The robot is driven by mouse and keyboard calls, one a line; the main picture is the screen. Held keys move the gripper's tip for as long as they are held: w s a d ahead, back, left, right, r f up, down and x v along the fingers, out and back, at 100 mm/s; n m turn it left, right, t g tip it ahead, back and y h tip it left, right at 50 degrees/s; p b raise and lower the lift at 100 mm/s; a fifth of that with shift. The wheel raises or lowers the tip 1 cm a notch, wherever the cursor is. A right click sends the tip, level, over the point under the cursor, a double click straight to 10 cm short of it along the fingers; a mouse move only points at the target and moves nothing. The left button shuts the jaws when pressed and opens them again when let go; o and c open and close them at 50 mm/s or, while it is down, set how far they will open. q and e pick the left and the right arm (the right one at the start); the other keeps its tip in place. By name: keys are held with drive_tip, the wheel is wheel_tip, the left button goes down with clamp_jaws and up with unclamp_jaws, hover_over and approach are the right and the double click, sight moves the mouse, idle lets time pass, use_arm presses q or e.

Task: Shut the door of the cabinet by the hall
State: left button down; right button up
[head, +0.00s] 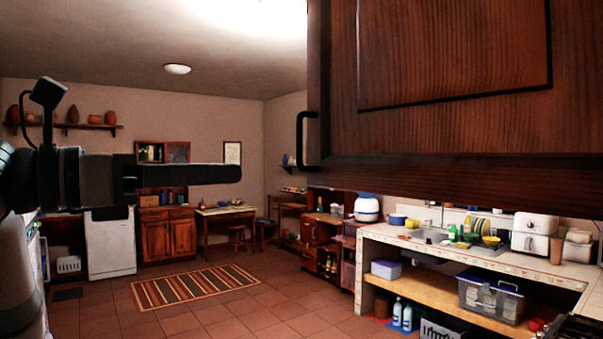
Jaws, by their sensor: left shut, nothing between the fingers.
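The cabinet door (440,120) is a large dark brown wood panel very close to me, filling the upper right of the head view. Its left and lower edges are visible, and it stands out in the room above the counter, so it looks open. A black bar handle (301,140) is at its left edge. The cabinet body and hinges are out of view. My left gripper (238,173) comes in from the left, points right and is shut and empty. Its tip ends left of the handle, with a visible gap. My right gripper is not recognisable in view.
Below the door, a tiled counter (385,238) holds a sink, dishes and a white toaster (534,236). Its lower shelf holds a plastic bin (491,298). A striped rug (195,287) lies on open tiled floor. A wooden cabinet (168,236) stands at the far wall.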

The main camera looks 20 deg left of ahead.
use_arm(q)
drive_tip(key=shift+s+d+r, duration=0.1)
drive_tip(key=shift+s+r, duration=0.05)
drive_tip(key=shift+s, duration=0.05)
drive_tip(key=shift+w, duration=0.1)
drive_tip(key=p, duration=0.7)
approach(323, 170)
drive_tip(key=x, duration=0.5)
drive_tip(key=shift+w+d+r, duration=0.1)
drive_tip(key=shift+d+r, duration=0.15)
drive_tip(key=shift+w+d+f+p, duration=0.15)
drive_tip(key=shift+w+d+p, duration=0.15)
drive_tip(key=shift+w, duration=0.1)
drive_tip(key=shift+w, duration=0.15)
